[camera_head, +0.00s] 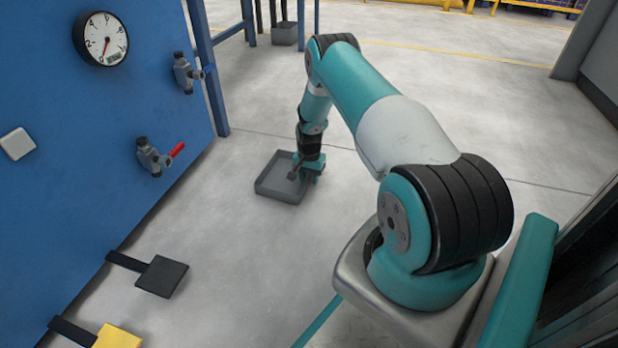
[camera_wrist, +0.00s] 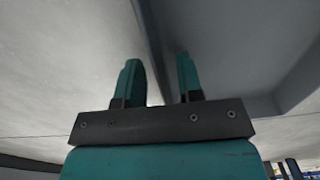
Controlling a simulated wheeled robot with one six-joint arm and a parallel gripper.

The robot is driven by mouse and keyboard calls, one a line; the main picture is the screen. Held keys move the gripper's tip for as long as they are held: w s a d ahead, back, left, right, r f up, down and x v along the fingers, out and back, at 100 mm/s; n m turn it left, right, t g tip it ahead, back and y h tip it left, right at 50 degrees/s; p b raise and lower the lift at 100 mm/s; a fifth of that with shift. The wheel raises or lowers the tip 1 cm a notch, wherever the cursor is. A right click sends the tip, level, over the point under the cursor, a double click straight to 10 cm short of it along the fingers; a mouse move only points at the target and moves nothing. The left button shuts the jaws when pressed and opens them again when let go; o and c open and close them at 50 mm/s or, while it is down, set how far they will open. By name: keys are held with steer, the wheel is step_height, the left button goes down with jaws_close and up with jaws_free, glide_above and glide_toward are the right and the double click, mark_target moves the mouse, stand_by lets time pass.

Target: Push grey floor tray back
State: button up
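The grey floor tray (camera_head: 276,191) is a shallow square tray lying flat on the concrete floor, right of the blue panel. My gripper (camera_head: 306,174) points down at the tray's right side. In the wrist view, the tray (camera_wrist: 245,50) fills the right half and its wall runs up the middle. The two teal fingers of my gripper (camera_wrist: 160,78) stand apart, one on each side of this wall. Gaps seem to show beside the wall, so the fingers do not look closed on it. Whether either finger touches the wall, I cannot tell.
The blue panel (camera_head: 75,130) with a gauge (camera_head: 101,39) and valves stands at left. A black pedal (camera_head: 162,277) and a yellow pedal (camera_head: 118,337) stick out low from it. A grey box (camera_head: 285,33) stands by blue posts behind. Floor around the tray is clear.

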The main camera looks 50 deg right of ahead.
steer(key=shift+r, duration=0.1)
step_height(320, 180, up, 17)
steer(key=p, duration=1)
steer(key=shift+r+p, duration=0.15)
steer(key=shift+p, duration=0.15)
steer(key=shift+a, duration=0.1)
steer(key=w+a+r+n+p, duration=0.2)
steer(key=a+r+n, duration=0.1)
steer(key=a+r, duration=0.55)
steer(key=w+a+r+n+p, duration=0.2)
steer(key=a+r, duration=0.3)
steer(key=r, duration=0.6)
steer(key=s+a+r+n+t+y+p, duration=0.15)
steer(key=s+a+r+n+p, duration=0.3)
steer(key=a+r, duration=0.9)
steer(key=s+a+r+n+g+y+p, duration=0.1)
steer(key=s+a+r+n+p, duration=0.1)
steer(key=s+a+r+n, duration=0.5)
steer(key=s+a+r+n+y+p, duration=0.1)
steer(key=s+a+r+p, duration=0.2)
steer(key=s+r, duration=0.5)
steer(key=s+a+r+n+g+y+p, duration=0.1)
steer(key=s+a+r+n+p, duration=0.25)
steer(key=s, duration=0.75)
step_height(320, 180, up, 37)
steer(key=a+p, duration=0.1)
steer(key=p, duration=3.4)
steer(key=shift+w+a, duration=0.2)
steer(key=shift+a, duration=0.05)
